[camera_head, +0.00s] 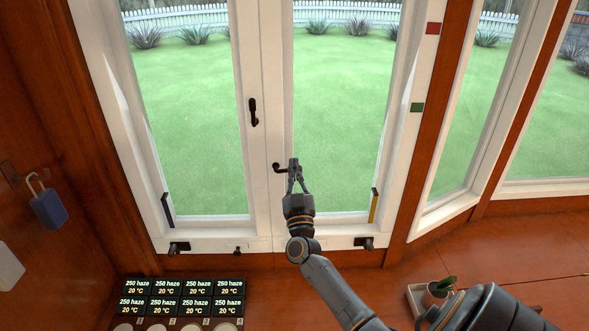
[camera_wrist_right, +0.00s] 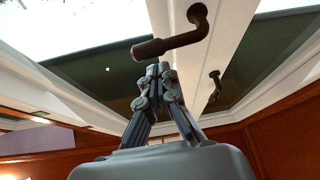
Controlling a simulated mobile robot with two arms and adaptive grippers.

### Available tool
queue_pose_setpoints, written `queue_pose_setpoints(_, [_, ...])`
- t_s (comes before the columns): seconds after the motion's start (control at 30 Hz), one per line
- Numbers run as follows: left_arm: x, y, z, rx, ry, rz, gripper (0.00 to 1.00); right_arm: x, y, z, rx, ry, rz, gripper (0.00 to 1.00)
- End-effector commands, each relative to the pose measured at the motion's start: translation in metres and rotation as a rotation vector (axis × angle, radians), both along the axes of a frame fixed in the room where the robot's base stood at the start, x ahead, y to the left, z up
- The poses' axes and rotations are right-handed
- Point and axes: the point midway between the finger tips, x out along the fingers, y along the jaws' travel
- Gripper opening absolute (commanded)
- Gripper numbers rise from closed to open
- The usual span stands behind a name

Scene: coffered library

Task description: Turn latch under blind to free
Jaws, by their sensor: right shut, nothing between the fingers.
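A dark latch handle (camera_head: 280,168) sits on the white middle post of the double window and lies roughly sideways. It shows close up in the wrist view (camera_wrist_right: 178,42). A second dark handle (camera_head: 253,112) stands upright higher on the post. My right gripper (camera_head: 294,162) is shut and empty, its fingertips right beside the free end of the lower handle. In the wrist view the fingertips (camera_wrist_right: 158,70) are just under that end; I cannot tell whether they touch. No blind is clearly visible. My left gripper is not in view.
Dark fittings (camera_head: 179,247) (camera_head: 364,242) sit at the sill's two ends. A dark bar (camera_head: 167,210) and a yellow bar (camera_head: 374,207) stand on the side frames. Several black displays (camera_head: 181,297) are at lower left, a potted plant (camera_head: 437,291) at lower right. A blue padlock (camera_head: 48,208) hangs at left.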

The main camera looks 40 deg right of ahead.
Motion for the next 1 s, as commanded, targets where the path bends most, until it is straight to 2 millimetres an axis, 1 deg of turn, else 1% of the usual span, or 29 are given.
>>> queue_pose_setpoints(0.13, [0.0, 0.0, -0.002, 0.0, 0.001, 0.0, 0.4, 0.0, -0.002, -0.009, -0.001, -0.001, 0.0, 0.0])
queue_pose_setpoints(0.5, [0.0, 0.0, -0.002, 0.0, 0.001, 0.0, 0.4, 0.0, -0.002, -0.011, 0.003, -0.004, 0.0, 0.0])
queue_pose_setpoints(0.67, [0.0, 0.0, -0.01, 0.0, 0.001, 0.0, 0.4, 0.0, -0.003, -0.025, 0.062, -0.05, -0.002, 0.0])
queue_pose_setpoints(0.8, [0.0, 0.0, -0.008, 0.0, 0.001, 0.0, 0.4, 0.0, -0.004, -0.027, 0.111, -0.091, -0.001, 0.0])
queue_pose_setpoints(1.0, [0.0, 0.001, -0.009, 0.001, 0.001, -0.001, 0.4, 0.0, -0.004, -0.03, 0.119, -0.094, 0.002, 0.0])
